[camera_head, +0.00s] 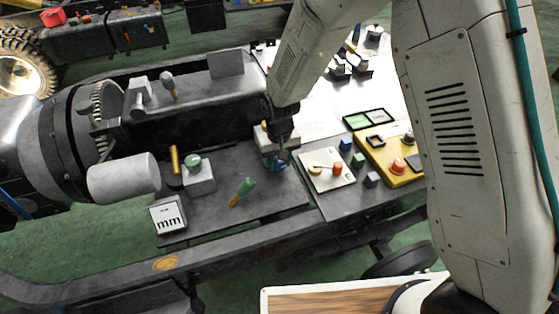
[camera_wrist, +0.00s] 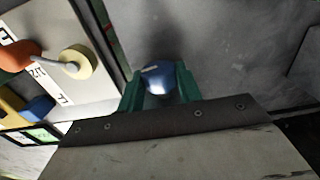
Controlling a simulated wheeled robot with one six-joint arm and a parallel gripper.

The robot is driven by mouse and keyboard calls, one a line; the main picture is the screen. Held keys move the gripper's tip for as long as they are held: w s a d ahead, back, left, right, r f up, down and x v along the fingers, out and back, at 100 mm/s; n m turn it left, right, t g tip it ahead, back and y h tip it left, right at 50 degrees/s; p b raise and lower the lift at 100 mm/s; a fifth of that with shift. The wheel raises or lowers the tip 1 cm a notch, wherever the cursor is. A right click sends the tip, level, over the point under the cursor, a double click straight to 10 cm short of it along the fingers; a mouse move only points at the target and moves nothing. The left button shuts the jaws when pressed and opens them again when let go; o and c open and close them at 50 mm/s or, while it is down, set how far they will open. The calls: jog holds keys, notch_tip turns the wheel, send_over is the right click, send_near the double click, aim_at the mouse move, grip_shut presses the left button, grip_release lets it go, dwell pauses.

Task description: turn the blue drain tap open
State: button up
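The blue drain tap (camera_wrist: 157,77) shows in the wrist view as a rounded blue handle between the two green fingers of my gripper (camera_wrist: 158,88). The fingers stand on either side of it with little or no gap; I cannot tell whether they press on it. In the head view my gripper (camera_head: 281,150) points down at the front of the grey machine bed, and the blue tap (camera_head: 280,167) shows partly below it. My fingers and wrist hide much of the tap and its mount there.
A white panel (camera_head: 318,180) with a yellow knob and red-orange knob lies just right of my gripper.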

jog(key=shift+a+h, duration=0.1)
jog(key=shift+h, duration=0.3)
jog(key=shift+s+a+t+h, duration=0.15)
jog(key=shift+t+h, duration=0.35)
jog(key=shift+h, duration=0.7)
jog(key=shift+a+f+t+h, duration=0.1)
jog(key=shift+t+h, duration=0.15)
jog(key=shift+h, duration=0.7)
jog(key=shift+a+f+t+h, duration=0.1)
jog(key=shift+t+h, duration=0.15)
jog(key=shift+h, duration=0.7)
jog(key=o, duration=1)
